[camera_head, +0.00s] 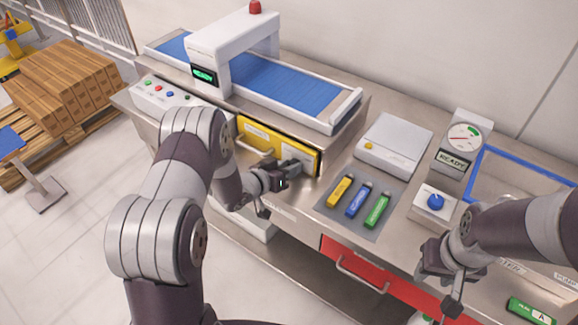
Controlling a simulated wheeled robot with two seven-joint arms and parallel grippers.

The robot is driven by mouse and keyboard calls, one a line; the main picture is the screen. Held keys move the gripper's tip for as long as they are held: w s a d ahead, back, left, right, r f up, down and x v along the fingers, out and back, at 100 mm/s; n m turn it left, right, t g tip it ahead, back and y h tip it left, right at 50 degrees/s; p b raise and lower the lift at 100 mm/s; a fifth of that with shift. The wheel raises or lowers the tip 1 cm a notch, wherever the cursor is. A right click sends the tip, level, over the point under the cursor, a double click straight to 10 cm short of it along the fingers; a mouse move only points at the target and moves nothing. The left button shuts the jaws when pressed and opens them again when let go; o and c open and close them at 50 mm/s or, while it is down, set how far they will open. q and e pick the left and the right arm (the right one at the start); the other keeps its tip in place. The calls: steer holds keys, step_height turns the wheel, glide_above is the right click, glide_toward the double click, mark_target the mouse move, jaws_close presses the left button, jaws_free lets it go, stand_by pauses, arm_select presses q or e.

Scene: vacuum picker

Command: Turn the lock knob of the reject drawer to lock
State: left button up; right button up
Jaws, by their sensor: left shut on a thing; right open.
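The yellow drawer front (255,136), with a light handle, sits below the conveyor; I take it to be the reject drawer. It looks pushed in. My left gripper (290,170) is at the right end of this yellow front, shut on what appears to be the lock knob. The fingers hide the knob, so its turn position cannot be read. My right gripper (446,288) is open and empty, pointing down near the front edge of the bench at the right.
A blue conveyor (265,82) with a white arch stands behind. Yellow, blue and green sticks (358,199) lie on a grey mat. A red drawer (365,275) is below. A blue-knobbed box (434,204) and a dial gauge (464,138) stand at the right.

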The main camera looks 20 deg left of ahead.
arm_select(q)
steer(key=n+h, duration=0.1)
steer(key=n, duration=0.1)
steer(key=n+h, duration=0.1)
steer(key=shift+a+f+n+h, duration=0.15)
steer(key=shift+a+n+h, duration=0.15)
steer(key=shift+n, duration=0.1)
stand_by(0.4)
steer(key=o, duration=0.8)
steer(key=v, duration=1.2)
steer(key=shift+s+a+b, duration=0.1)
steer(key=shift+a+b, duration=0.15)
steer(key=shift+b, duration=0.1)
